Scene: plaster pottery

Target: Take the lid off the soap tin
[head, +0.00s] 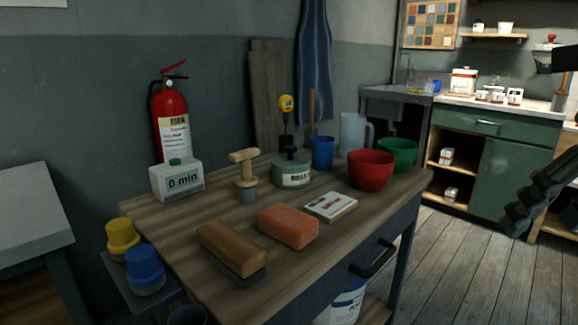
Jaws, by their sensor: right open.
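The soap tin (292,175) appears to be the round grey-green tin with a pale label, upright near the back middle of the wooden workbench (190,225). My right gripper (532,200) is a dark shape at the right edge, partly cut off by the frame. It is open, well to the right of the bench and apart from the tin. My left gripper is not in view.
Near the tin are a wooden-handled tool (245,172), a blue cup (322,153), a red bowl (371,170) and a white card-like block (331,206). An orange sponge (288,226) and wooden brush (232,247) lie in front.

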